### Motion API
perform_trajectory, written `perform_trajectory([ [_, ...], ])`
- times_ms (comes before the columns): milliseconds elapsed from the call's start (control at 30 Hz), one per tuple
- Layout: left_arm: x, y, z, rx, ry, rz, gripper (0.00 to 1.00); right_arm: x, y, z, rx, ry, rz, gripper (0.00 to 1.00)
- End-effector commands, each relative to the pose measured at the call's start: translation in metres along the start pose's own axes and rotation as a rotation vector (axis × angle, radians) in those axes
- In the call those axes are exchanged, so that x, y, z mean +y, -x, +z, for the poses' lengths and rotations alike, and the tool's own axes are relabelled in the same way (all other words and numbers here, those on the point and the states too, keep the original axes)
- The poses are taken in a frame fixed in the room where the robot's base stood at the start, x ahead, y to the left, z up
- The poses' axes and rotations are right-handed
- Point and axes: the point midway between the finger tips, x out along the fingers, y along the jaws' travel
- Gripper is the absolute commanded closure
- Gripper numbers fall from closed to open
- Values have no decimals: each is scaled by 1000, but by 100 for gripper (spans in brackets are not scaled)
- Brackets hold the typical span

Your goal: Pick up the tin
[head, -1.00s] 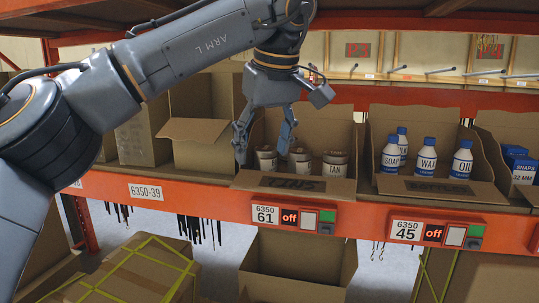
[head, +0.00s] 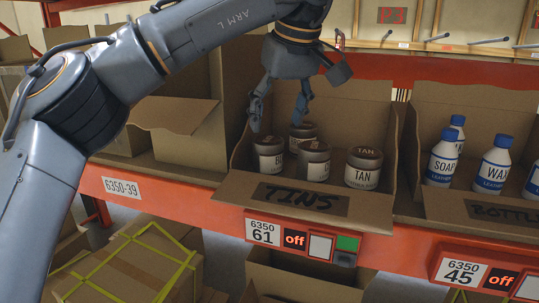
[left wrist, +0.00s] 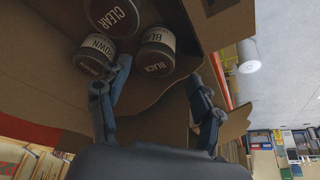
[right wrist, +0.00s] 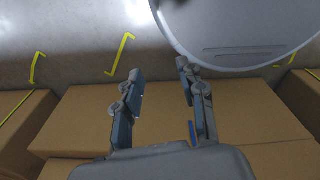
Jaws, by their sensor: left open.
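Several round tins stand upright in an open cardboard box (head: 280,193) marked TINS. In the head view, one tin (head: 268,154) is at the left, another tin (head: 314,161) is in the middle, one (head: 303,135) is behind, and a TAN tin (head: 363,168) is at the right. My left gripper (head: 279,120) is open and empty, pointing down above the left and back tins. In the left wrist view, a BLACK tin (left wrist: 156,55) lies just beyond the open fingertips, with a BROWN tin (left wrist: 94,55) and a CLEAR tin (left wrist: 112,16) nearby. My right gripper (right wrist: 160,70) is open and empty.
The box's side walls stand close around the tins. A box of bottles (head: 492,165) stands at the right on the same orange shelf (head: 190,203). Lower cartons (head: 130,265) are below. The right wrist view shows cartons (right wrist: 250,110) and a large grey round surface (right wrist: 240,30).

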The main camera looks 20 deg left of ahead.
Motion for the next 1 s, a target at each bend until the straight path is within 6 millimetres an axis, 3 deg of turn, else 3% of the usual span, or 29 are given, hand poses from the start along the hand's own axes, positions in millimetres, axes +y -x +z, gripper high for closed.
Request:
perform_trajectory([
  [100, 0, -25, 0, -3, 0, -2, 35, -3, 0, 25, -37, 1, -3, 60],
  [200, 0, -38, -1, -1, 0, -2, 35, -4, 3, 31, -46, 0, -4, 60],
  [367, -1, -47, -1, 0, 2, -1, 35, 0, 4, 12, -19, 0, -1, 60],
  [500, -2, -62, -5, -2, 1, -4, 35, 3, 13, -12, 19, 0, 3, 60],
  [567, -2, -71, -7, -2, 1, -3, 35, 4, 19, -16, 23, 0, 4, 60],
  [733, -2, -94, -7, -1, 1, -2, 35, 2, 24, -8, 11, 0, 2, 60],
  [1000, -2, -98, -6, 0, 1, 1, 35, -3, 24, 8, -15, -1, -4, 60],
])
